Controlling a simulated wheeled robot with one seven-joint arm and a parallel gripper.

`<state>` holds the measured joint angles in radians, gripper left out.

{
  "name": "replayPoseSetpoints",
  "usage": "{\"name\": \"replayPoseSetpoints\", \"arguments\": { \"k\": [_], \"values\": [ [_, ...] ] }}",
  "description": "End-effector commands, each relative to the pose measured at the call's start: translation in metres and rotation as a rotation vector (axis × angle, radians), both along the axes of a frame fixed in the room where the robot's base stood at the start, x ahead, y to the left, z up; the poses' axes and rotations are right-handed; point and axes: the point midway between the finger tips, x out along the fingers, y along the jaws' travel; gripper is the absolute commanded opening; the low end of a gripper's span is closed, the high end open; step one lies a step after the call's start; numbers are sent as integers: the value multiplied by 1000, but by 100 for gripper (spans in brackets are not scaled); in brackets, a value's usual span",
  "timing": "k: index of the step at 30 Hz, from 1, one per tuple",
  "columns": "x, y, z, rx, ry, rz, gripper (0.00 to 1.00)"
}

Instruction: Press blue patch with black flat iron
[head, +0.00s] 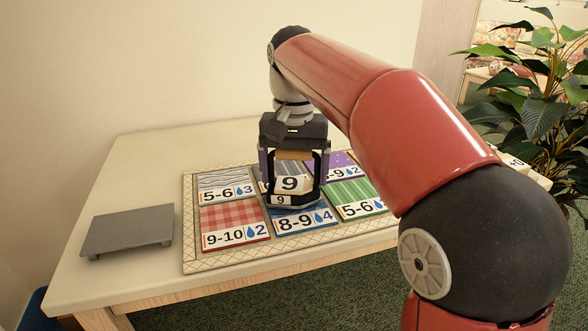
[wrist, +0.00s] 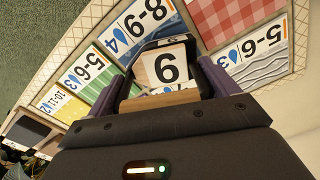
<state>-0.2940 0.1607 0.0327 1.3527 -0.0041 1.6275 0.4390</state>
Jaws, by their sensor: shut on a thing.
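The black flat iron (head: 290,200) has a light block marked 9 and a wooden handle. My gripper (head: 293,158) is shut on its handle. In the wrist view, the iron (wrist: 163,65) shows between my gripper's purple fingers (wrist: 160,98), its number upside down. The blue patch (head: 304,219) is labelled 8-9 with a drop and a 4, in the front middle of the quilted mat. The iron is over the patch's back part and hides much of it; I cannot tell whether they touch. The patch's label also shows in the wrist view (wrist: 137,28).
The mat (head: 190,240) also holds red checked (head: 233,215), green striped (head: 350,194), grey wavy (head: 226,184) and purple (head: 343,162) patches. A grey low stand (head: 128,230) is at the table's left. A plant (head: 540,85) stands at the right. The table's back left is clear.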

Motion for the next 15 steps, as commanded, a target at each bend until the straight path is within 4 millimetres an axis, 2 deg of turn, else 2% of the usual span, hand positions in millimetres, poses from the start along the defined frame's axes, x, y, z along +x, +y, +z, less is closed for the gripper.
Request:
{"name": "replayPoseSetpoints", "arguments": {
  "k": [15],
  "values": [
    [0,0,-4,1,-2,0,59]
  ]
}}
